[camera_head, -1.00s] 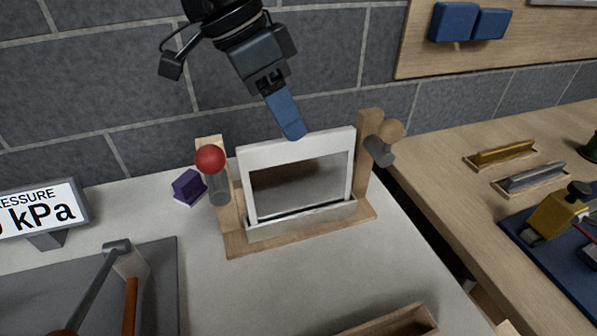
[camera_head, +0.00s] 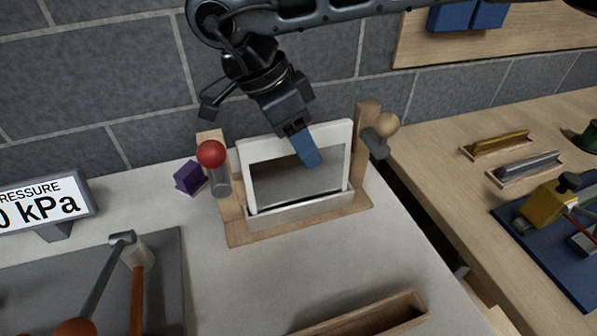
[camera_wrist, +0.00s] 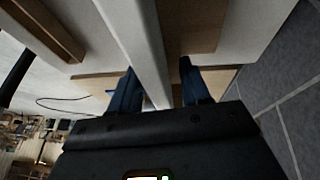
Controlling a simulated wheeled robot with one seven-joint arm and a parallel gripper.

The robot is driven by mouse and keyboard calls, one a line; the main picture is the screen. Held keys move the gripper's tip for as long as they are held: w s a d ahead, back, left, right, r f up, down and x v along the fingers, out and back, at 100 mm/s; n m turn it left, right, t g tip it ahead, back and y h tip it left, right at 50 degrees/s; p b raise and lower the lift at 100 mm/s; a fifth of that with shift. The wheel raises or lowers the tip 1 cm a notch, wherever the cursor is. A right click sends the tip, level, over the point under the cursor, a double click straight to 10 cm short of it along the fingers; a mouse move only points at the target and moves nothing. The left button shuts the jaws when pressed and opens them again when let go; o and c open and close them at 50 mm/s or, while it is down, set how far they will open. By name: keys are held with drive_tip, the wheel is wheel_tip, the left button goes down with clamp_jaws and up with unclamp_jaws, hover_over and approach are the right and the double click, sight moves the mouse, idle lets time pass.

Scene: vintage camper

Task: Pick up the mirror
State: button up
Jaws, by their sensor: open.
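The mirror (camera_head: 300,182) has a white rectangular frame and a grey reflecting face. It stands upright in a wooden stand (camera_head: 290,228) with a post on each side. My gripper (camera_head: 312,160) has blue fingers and is at the top edge of the mirror, right of its middle. In the wrist view my gripper (camera_wrist: 160,90) is open, with one finger on each side of the white mirror frame (camera_wrist: 137,35). I cannot tell whether either finger touches it. In the head view the fingers cover part of the top edge.
A red ball knob (camera_head: 211,154) is on the left post and a tan ball knob (camera_head: 386,124) on the right post. A purple block (camera_head: 189,178) sits to the left. An open wooden box (camera_head: 365,317) lies in front. A brick wall (camera_head: 110,90) stands close behind.

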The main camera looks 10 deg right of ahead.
drive_tip(key=shift+f+b, duration=0.25)
drive_tip(key=shift+b, duration=0.05)
drive_tip(key=shift+c, duration=0.3)
clamp_jaws()
idle(0.3)
idle(0.4)
